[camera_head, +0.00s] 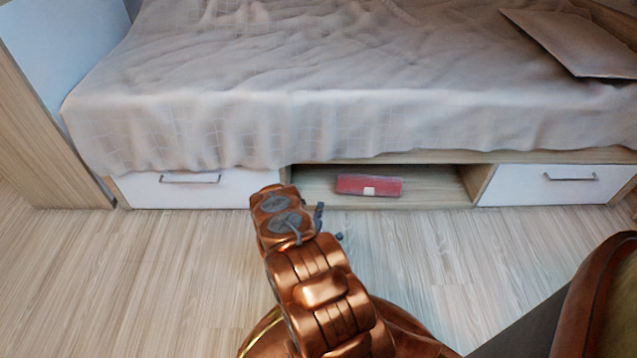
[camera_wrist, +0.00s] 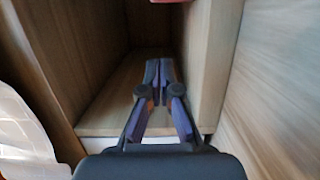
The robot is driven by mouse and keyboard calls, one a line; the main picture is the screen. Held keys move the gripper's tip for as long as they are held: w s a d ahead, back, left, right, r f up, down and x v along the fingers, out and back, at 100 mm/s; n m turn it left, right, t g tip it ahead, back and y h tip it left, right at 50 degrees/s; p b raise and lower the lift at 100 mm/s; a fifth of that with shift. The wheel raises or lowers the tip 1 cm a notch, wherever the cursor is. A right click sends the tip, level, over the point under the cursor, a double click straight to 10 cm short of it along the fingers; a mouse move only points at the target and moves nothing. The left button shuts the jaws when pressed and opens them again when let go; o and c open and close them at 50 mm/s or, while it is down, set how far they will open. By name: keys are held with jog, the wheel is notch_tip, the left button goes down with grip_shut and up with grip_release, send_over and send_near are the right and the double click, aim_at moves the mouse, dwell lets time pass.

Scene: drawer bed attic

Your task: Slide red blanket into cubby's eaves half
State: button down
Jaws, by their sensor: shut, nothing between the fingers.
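The red blanket (camera_head: 362,186) is a folded bundle with a small pale patch on its front. It lies on the floor of the open cubby (camera_head: 425,200) under the bed, near the front, right of my gripper. In the wrist view only a sliver of red (camera_wrist: 172,1) shows at the top edge. My gripper (camera_head: 320,217) is at the front of the cubby's left part, partly hidden by my wrist in the head view. In the wrist view its fingers (camera_wrist: 159,68) are together and empty, pointing toward the wooden cubby interior (camera_wrist: 120,105). They are apart from the blanket.
White drawers flank the cubby on the left (camera_head: 160,190) and right (camera_head: 545,184). The bed sheet (camera_head: 190,130) hangs over the left drawer and the cubby's upper left. The wooden floor (camera_head: 430,260) in front is clear.

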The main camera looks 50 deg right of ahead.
jog(key=shift+w+d, duration=0.1)
jog(key=shift+w, duration=0.25)
jog(key=shift+w+d, duration=0.2)
jog(key=shift+w, duration=0.05)
jog(key=b+x, duration=0.2)
jog(key=x, duration=0.7)
jog(key=shift+w+d, duration=0.15)
jog(key=shift+w, duration=0.15)
jog(key=shift+s+d+f+b, duration=0.15)
jog(key=shift+s+d+b, duration=0.35)
jog(key=shift+s, duration=0.2)
jog(key=shift+s+d+b, duration=0.4)
jog(key=shift+s+d, duration=0.35)
jog(key=shift+s, duration=0.15)
